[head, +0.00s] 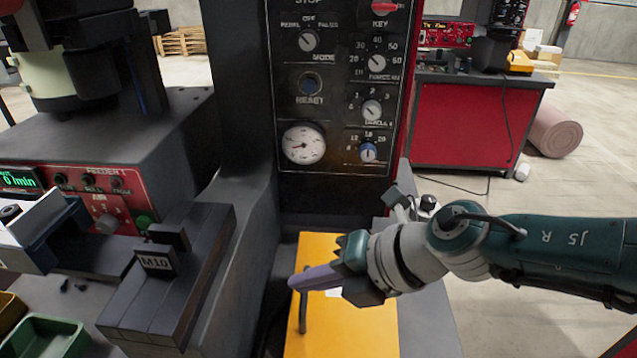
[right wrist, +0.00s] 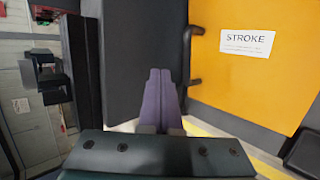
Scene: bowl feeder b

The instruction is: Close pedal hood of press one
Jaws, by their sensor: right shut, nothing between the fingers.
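The pedal hood, a yellow-orange panel (head: 355,330), is low in front of the press body in the head view. In the right wrist view the yellow panel (right wrist: 255,80) fills the right side and bears a white STROKE label (right wrist: 247,43). Its dark bar handle (head: 303,312) also shows in the right wrist view (right wrist: 188,55). My right gripper (head: 297,282) has its purple fingers shut and empty. In the head view they overlap the handle's upper end; in the right wrist view (right wrist: 160,76) they are just left of it. I cannot tell whether they touch it. My left gripper is out of view.
The press control panel (head: 335,95) rises behind the hood. A dark block marked M10 (head: 165,275) and a green bin (head: 45,337) are at left. A red cabinet (head: 465,125) stands at back right. Floor is open at right, beyond my arm.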

